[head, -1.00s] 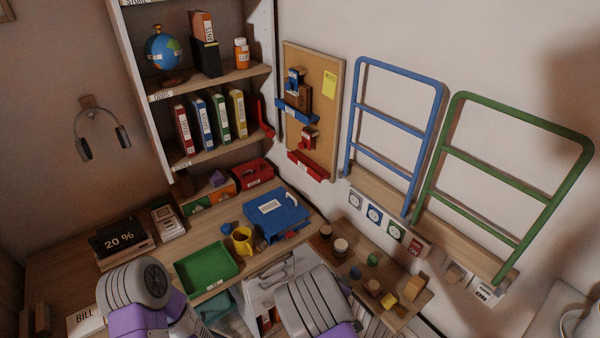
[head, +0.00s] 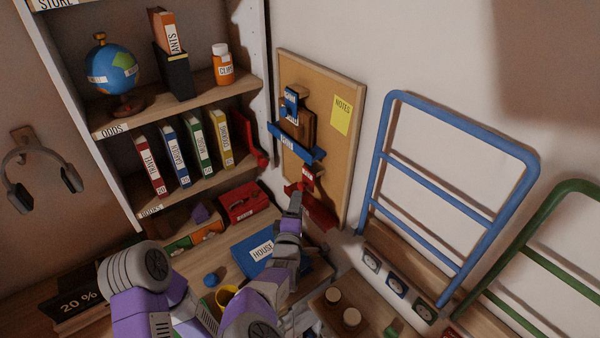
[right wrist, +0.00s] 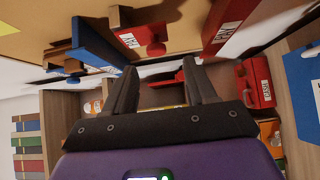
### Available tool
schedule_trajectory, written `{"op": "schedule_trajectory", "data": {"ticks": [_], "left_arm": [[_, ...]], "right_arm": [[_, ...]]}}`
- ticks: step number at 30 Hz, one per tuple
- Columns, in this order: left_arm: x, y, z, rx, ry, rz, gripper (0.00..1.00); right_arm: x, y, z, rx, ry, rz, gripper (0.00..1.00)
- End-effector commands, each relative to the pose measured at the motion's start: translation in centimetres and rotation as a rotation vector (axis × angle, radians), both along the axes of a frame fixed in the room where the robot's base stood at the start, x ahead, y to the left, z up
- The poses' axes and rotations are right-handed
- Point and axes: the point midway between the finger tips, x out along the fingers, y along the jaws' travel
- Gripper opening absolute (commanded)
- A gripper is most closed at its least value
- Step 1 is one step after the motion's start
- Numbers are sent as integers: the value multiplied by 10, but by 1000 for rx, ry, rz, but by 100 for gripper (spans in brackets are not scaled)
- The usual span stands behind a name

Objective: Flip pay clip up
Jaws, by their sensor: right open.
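A cork board (head: 342,146) hangs on the wall. A small red clip (head: 307,178) sits low on it, above a red bar (head: 322,214). In the right wrist view the red clip (right wrist: 146,38) shows with a white label, and the red bar (right wrist: 228,28) has a label that looks like PAY. My right gripper (head: 296,200) is beside the red clip and partly hides the red parts. In the right wrist view its two fingers (right wrist: 162,88) are apart with nothing between them. I cannot tell whether a finger touches the clip. My left gripper is out of view.
A blue clip (head: 291,103) and blue bar (head: 295,143) sit higher on the board. A red box (head: 243,203) and a blue folder (head: 252,256) are on the desk below. A shelf (head: 190,97) stands left; a blue rail (head: 465,132) is right.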

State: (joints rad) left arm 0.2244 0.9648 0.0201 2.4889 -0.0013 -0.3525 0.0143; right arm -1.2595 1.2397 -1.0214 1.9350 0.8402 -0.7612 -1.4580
Motion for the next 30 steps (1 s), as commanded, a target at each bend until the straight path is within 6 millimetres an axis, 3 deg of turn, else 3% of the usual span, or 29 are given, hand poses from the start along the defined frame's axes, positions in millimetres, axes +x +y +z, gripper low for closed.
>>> {"op": "schedule_trajectory", "data": {"ticks": [15, 28, 30], "left_arm": [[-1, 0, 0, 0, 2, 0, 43], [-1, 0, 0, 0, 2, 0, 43], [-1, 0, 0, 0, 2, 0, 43]], "right_arm": [[65, -11, -1, 1, 1, -1, 56], [74, -12, -1, 0, 2, 0, 56], [73, -12, -1, 0, 2, 0, 45]]}}
